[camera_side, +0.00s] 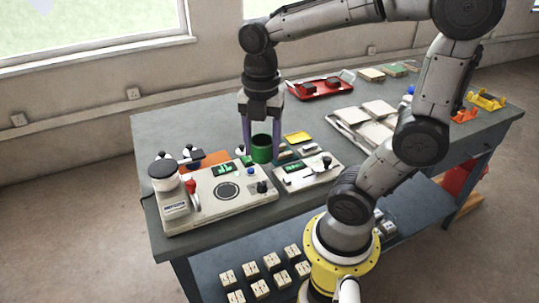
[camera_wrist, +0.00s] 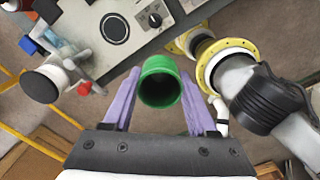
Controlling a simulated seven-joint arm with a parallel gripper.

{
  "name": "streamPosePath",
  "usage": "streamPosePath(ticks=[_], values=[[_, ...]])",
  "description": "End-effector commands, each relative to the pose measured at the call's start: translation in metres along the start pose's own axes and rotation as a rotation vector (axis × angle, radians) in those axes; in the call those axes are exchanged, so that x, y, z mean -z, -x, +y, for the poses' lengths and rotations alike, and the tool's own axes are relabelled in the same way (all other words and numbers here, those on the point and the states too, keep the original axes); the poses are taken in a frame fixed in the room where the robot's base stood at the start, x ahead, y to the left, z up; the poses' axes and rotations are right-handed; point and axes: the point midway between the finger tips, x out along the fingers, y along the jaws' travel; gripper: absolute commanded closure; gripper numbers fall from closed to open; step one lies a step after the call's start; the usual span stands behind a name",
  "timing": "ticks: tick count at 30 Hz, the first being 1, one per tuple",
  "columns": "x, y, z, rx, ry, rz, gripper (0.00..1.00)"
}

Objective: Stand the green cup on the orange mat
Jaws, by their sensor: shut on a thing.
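The green cup (camera_side: 261,150) is upright between the purple fingers of my gripper (camera_side: 262,150), which is shut on it. In the wrist view the cup (camera_wrist: 160,72) shows its open, dark inside, with a finger of my gripper (camera_wrist: 160,95) on each side. I cannot tell for sure whether the cup's base is clear of the table. The orange mat (camera_side: 214,158) lies on the table to the left of the cup in the side view, behind the grey tester. Part of the mat is hidden by the tester and small things.
Small blue-and-white parts (camera_side: 191,154) are at the mat's left. A smaller panel (camera_side: 305,177), yellow block (camera_side: 298,138) and red tray (camera_side: 319,88) lie on the right side.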

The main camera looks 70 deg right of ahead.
Motion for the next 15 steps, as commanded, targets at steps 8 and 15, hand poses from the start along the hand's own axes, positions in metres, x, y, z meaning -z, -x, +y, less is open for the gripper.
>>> streamPosePath(ticks=[8,15], values=[[-0.044,0.012,0.087,0.005,0.037,0.001,1.0],[-0.096,-0.008,0.152,0.006,0.026,0.002,1.0]])
